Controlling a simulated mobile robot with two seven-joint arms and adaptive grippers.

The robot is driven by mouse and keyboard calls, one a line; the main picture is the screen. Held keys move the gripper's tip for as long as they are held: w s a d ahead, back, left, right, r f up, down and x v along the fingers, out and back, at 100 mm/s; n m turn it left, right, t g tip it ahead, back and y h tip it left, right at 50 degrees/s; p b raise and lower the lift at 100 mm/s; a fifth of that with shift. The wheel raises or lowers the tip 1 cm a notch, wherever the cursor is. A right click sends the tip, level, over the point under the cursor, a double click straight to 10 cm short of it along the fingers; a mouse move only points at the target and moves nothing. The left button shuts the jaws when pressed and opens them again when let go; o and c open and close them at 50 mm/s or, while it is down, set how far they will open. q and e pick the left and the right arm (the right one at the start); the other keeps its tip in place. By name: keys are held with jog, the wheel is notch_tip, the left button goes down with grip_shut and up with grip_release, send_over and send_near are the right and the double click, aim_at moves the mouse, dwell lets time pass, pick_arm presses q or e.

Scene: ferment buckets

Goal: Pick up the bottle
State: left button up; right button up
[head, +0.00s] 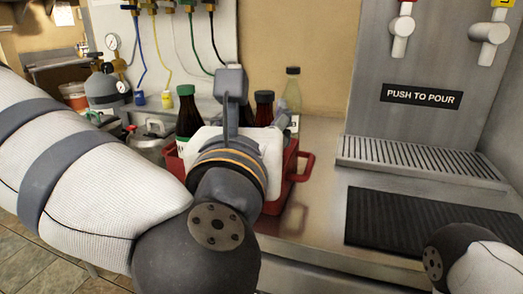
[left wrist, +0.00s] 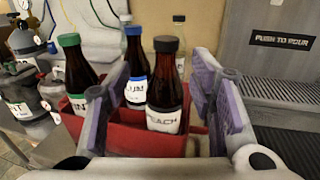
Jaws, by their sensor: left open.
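A red crate (head: 304,170) on the counter holds several dark bottles; it also shows in the left wrist view (left wrist: 104,136). In the head view my left gripper (head: 256,108) and wrist hide much of the crate. My right gripper is out of view.
A clear dark-capped bottle (head: 292,92) stands behind the crate. A steel tap panel (head: 420,75) and black drip mat (head: 425,225) are at the right. A grey canister (head: 147,145) and gas cylinders stand at the left. The counter right of the crate is clear.

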aim_at(264, 100)
pick_arm(q)
jog(key=w, duration=0.2)
jog(key=w+d, duration=0.1)
jog(key=w, duration=0.5)
jog(key=shift+w+d+r, duration=0.15)
jog(key=shift+d+r, duration=0.1)
jog(key=shift+r, duration=0.2)
grip_shut()
